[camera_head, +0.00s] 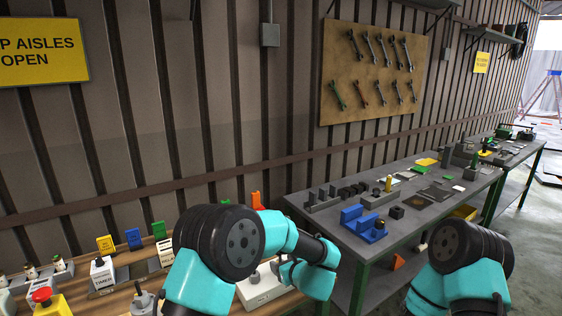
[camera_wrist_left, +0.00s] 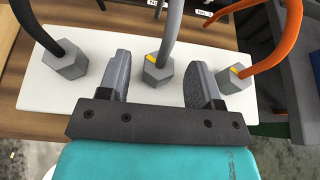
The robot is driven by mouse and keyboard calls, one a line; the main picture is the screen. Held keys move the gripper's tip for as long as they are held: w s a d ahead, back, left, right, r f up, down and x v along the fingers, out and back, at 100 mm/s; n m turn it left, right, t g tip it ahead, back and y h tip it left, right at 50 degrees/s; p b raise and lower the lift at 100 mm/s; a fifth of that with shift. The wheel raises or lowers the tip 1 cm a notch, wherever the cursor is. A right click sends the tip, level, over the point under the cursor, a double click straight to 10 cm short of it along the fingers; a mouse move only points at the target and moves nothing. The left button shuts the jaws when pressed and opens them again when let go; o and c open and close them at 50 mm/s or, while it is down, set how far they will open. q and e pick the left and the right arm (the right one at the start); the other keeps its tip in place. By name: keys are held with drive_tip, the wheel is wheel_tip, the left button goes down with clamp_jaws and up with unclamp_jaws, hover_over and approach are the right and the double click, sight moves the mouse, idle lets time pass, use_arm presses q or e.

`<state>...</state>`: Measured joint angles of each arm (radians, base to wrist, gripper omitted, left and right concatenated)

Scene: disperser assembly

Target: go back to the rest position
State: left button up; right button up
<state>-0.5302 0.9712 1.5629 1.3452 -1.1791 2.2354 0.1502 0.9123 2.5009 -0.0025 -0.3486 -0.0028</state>
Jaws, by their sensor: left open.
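My left gripper (camera_wrist_left: 161,66) is open. In the left wrist view its two fingers stand on either side of the middle grey hexagonal connector (camera_wrist_left: 157,72), with gaps visible. That connector has a yellow mark and a grey cable, and sits on a white plate (camera_wrist_left: 110,98). In the head view my left gripper (camera_head: 280,268) is over the white plate (camera_head: 262,294) at the right end of the wooden bench, partly hidden by my own arm. My right arm shows at the lower right of the head view; its gripper is out of the picture.
A connector with a dark cable (camera_wrist_left: 66,62) and one with an orange cable (camera_wrist_left: 235,78) flank the middle one. The wooden bench (camera_head: 125,290) carries a timer block (camera_head: 102,274) and a red button box (camera_head: 48,303). A grey table (camera_head: 330,218) with parts stands right.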

use_arm(q)
drive_tip(key=shift+x, duration=0.8)
drive_tip(key=shift+w+n+y, duration=0.15)
drive_tip(key=shift+n+y, duration=0.15)
drive_tip(key=n+g+y, duration=0.3)
drive_tip(key=shift+n, duration=0.3)
drive_tip(key=shift+d+n, duration=0.1)
drive_tip(key=shift+n, duration=0.2)
drive_tip(key=shift+s+d+r+g, duration=0.3)
drive_tip(key=shift+s+d+r, duration=0.15)
drive_tip(key=shift+s+d, duration=0.35)
drive_tip(key=shift+d, duration=0.1)
